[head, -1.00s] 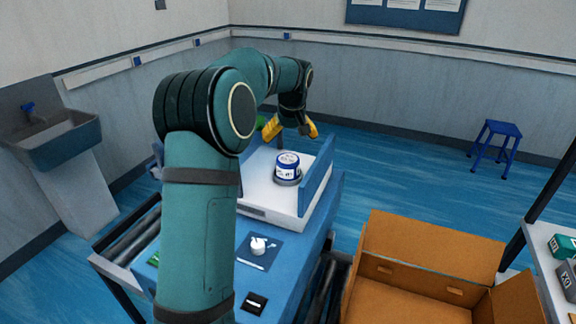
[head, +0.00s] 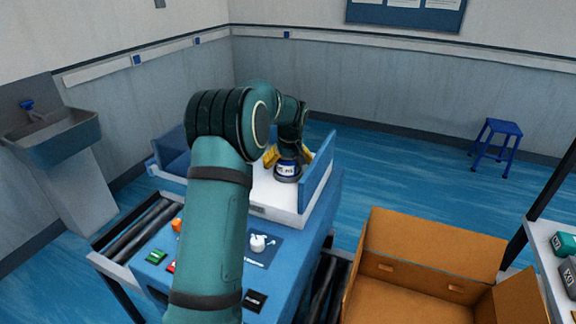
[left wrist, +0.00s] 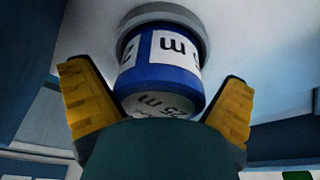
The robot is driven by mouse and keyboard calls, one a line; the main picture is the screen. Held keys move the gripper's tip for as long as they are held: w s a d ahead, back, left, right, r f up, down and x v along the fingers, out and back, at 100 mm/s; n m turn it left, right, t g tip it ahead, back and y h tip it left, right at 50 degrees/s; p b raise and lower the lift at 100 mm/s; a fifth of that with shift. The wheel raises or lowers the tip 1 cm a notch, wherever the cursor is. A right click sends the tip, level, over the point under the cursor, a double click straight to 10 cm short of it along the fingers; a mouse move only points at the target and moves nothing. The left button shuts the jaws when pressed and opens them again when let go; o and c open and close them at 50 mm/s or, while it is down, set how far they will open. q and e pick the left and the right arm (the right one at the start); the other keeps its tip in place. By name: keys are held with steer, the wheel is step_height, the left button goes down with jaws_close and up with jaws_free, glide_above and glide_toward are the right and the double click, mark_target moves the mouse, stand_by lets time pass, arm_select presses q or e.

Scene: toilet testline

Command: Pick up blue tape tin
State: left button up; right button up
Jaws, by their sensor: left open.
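The blue tape tin (head: 287,171) with white labels stands upright on a grey round base on the white platform of the blue test station. It also shows in the left wrist view (left wrist: 163,75), between the yellow fingers. My left gripper (head: 288,158) is open, with its yellow fingers on either side of the tin. In the left wrist view the gripper (left wrist: 160,100) shows small gaps between its fingers and the tin. Part of the tin's top is hidden by the gripper in the head view. My right gripper is not in view.
Blue side walls (head: 318,172) flank the white platform (head: 262,196). An open cardboard box (head: 425,245) stands at the right front. A shelf with small boxes (head: 566,246) is at the right edge. A white knob (head: 258,243) and buttons are on the station's front panel.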

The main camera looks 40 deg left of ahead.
arm_select(q)
steer(key=c, duration=1.2)
